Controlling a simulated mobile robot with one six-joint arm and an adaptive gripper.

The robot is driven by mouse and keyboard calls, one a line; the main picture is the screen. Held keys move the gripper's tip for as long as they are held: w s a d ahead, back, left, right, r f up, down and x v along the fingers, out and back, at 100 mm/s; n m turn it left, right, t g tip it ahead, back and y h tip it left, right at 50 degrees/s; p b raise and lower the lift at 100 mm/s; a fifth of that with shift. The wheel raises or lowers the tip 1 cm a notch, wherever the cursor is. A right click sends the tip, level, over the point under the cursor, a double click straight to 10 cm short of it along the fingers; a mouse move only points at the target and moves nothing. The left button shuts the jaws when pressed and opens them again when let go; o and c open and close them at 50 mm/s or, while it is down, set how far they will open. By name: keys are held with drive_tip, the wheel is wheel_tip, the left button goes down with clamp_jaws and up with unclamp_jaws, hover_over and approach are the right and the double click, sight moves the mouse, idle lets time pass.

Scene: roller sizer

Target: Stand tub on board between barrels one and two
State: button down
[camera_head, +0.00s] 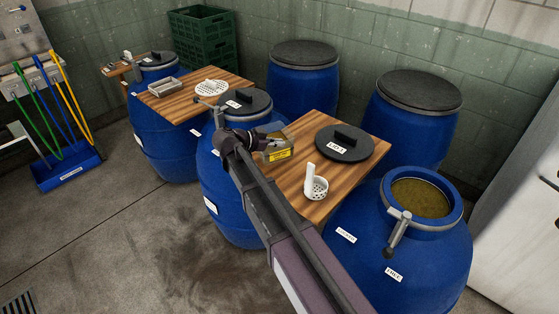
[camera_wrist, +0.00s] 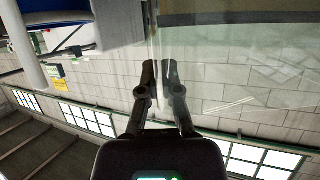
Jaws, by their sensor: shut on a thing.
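A small clear tub with a yellow label (camera_head: 279,154) is at the left end of the nearer wooden board (camera_head: 292,187); I cannot tell whether it touches the board. My gripper (camera_head: 265,143) is shut on the tub's near side. In the wrist view my gripper (camera_wrist: 161,68) has one finger on each side of the tub's clear wall (camera_wrist: 225,75). The board spans the middle blue barrel (camera_head: 218,185) and the open front barrel (camera_head: 405,265). A farther board (camera_head: 187,98) spans the middle barrel and the left blue barrel (camera_head: 165,140). The barrel numbers are unreadable.
On the nearer board are a black lid (camera_head: 345,143) and a white perforated cup (camera_head: 316,187). A metal tray (camera_head: 165,87) and a white perforated dish (camera_head: 211,87) lie on the farther board. A clamp handle (camera_head: 396,235) projects from the front barrel. Two lidded barrels stand behind.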

sight(278, 162)
drive_tip(key=shift+f+b, duration=0.4)
drive_tip(key=shift+f, duration=0.3)
drive_tip(key=shift+f+b, duration=1.85)
drive_tip(key=shift+b, duration=0.05)
drive_tip(key=shift+f, duration=0.15)
drive_tip(key=c, duration=0.8)
unclamp_jaws()
drive_tip(key=shift+s+a+r+p, duration=0.25)
drive_tip(key=shift+a+r+p, duration=0.05)
drive_tip(key=shift+a+r, duration=0.15)
drive_tip(key=p+v, duration=0.3)
drive_tip(key=v, duration=0.6)
drive_tip(key=shift+s+a+r+p, duration=0.15)
drive_tip(key=shift+a+p, duration=0.1)
drive_tip(key=shift+p, duration=0.1)
drive_tip(key=shift+s+a+r, duration=0.15)
drive_tip(key=shift+s+a, duration=0.2)
drive_tip(key=shift+a, duration=0.15)
